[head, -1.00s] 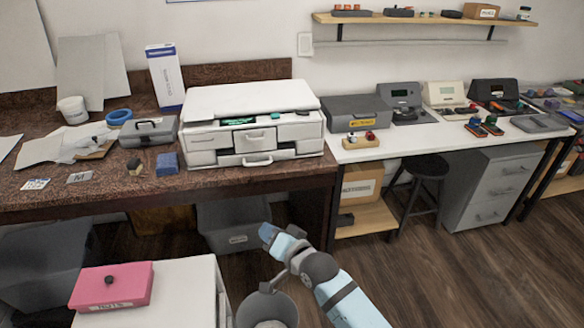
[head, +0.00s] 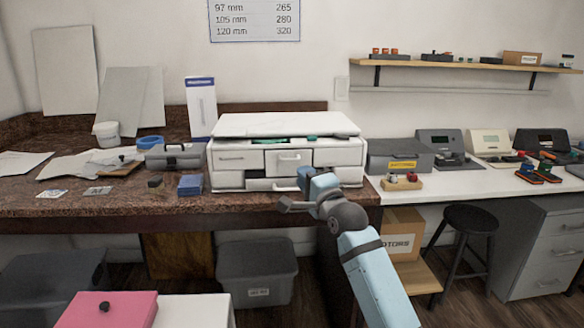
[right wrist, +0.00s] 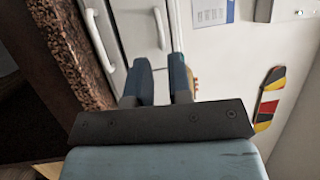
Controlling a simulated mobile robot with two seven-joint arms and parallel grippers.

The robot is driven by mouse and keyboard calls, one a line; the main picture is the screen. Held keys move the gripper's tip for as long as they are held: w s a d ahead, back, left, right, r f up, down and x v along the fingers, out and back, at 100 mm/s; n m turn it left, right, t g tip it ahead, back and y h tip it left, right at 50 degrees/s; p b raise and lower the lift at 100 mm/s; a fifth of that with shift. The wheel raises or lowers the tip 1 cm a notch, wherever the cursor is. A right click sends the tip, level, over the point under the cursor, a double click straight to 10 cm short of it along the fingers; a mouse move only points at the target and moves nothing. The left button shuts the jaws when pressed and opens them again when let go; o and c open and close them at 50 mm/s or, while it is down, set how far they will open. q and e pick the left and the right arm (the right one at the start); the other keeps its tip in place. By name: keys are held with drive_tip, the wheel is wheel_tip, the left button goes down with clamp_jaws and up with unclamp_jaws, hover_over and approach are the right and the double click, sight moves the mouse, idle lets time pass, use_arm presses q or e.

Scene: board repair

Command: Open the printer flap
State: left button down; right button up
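The white printer (head: 225,182) stands on the brown speckled bench, with front panels that carry bar handles. One handle (head: 289,157) is on its middle front panel; a lower handle sits near its base, partly behind my arm. My right gripper (head: 304,178) is in front of the printer's right half, apart from it as far as I can tell. In the right wrist view the two blue fingers (right wrist: 163,72) are open with nothing between them. The middle-panel handle (right wrist: 160,28) lies just ahead of the gap, and the lower handle (right wrist: 91,40) is to its left. My left gripper is out of view.
A grey case (head: 175,156), a blue block (head: 190,185) and papers lie left of the printer. A grey box (head: 400,158) stands to its right. A grey bin (head: 258,272) is under the bench; a black stool (head: 470,225) is to the right.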

sight(289, 166)
drive_tip(key=b+x, duration=0.1)
drive_tip(key=x, duration=0.7)
drive_tip(key=shift+b, duration=0.4)
drive_tip(key=shift+c, duration=0.2)
clamp_jaws()
